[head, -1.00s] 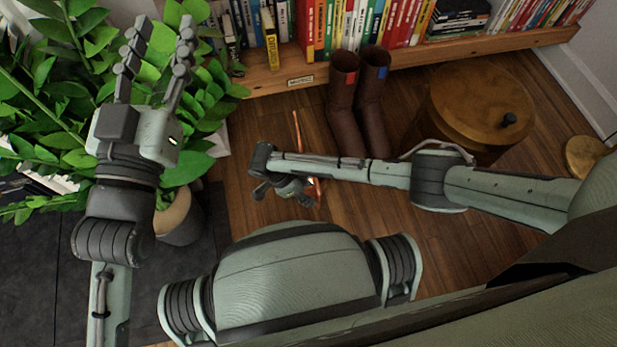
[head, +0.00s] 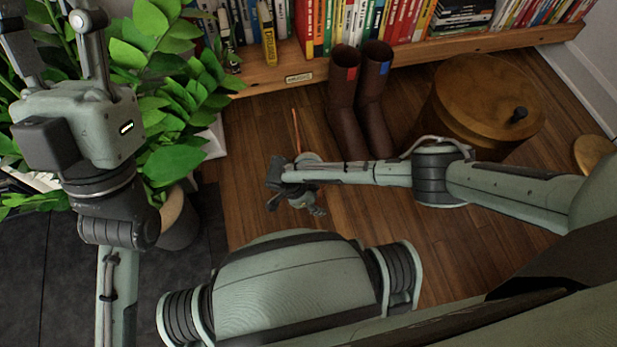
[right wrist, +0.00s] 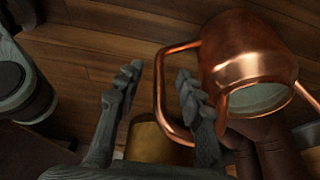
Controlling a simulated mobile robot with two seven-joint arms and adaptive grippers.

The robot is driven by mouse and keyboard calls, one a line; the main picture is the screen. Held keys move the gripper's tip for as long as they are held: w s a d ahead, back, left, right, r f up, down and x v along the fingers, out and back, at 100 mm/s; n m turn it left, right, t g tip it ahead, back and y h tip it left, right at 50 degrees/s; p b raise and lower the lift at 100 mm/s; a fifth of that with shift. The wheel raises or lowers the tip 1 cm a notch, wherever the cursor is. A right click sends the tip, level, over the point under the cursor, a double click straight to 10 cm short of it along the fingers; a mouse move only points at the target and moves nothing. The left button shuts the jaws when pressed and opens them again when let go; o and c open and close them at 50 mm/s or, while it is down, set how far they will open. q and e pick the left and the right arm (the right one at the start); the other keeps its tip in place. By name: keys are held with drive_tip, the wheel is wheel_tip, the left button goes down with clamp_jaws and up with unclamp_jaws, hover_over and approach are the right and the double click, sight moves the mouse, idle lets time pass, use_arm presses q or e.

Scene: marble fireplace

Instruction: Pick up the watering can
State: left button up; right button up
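The copper watering can (right wrist: 250,55) fills the upper right of the right wrist view, with its open mouth and looped handle (right wrist: 160,85) showing. In the head view only a thin copper part of the watering can (head: 297,130) shows, above my right forearm; the rest is hidden. My right gripper (right wrist: 160,92) is open, its two fingers on either side of the handle bar with gaps visible. It also shows low over the floor in the head view (head: 296,204). My left gripper (head: 58,30) is open and empty before the plant, its fingertips cut off by the frame edge.
Brown boots (head: 358,100) stand just behind my right forearm. A bookshelf (head: 400,55) runs along the back. A leafy potted plant (head: 165,100) stands at left. Wooden floor (head: 250,150) is bare left of the can.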

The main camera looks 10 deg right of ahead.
clamp_jaws()
idle(0.4)
